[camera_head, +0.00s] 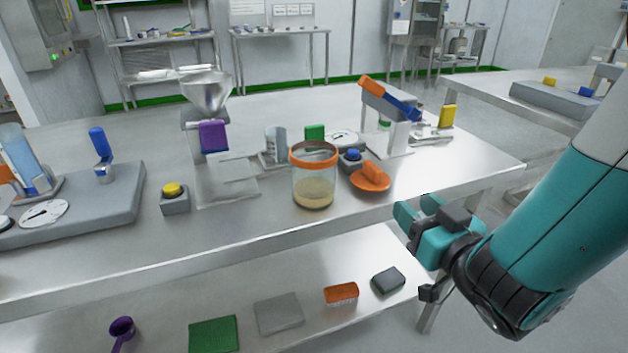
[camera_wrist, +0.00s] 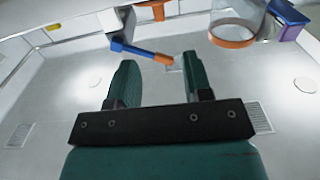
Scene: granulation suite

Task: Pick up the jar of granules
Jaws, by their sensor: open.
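The jar of granules (camera_head: 313,185) is clear with an orange rim and pale granules in its lower part. It stands upright on the steel table (camera_head: 240,225) near the front edge. In the wrist view the jar (camera_wrist: 238,17) shows upside down at the top right, partly cut off. My gripper (camera_head: 418,208) is open and empty, off the table's front right side, to the right of the jar and apart from it. Its two teal fingers (camera_wrist: 158,65) are spread in the wrist view, with the jar outside the gap between them.
An orange dish (camera_head: 371,180) and a blue-button box (camera_head: 351,159) stand close to the jar's right. A white stand with an orange and blue tool (camera_head: 390,98) is behind them. A yellow-button box (camera_head: 174,198) is at left. The lower shelf (camera_head: 230,300) holds several items.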

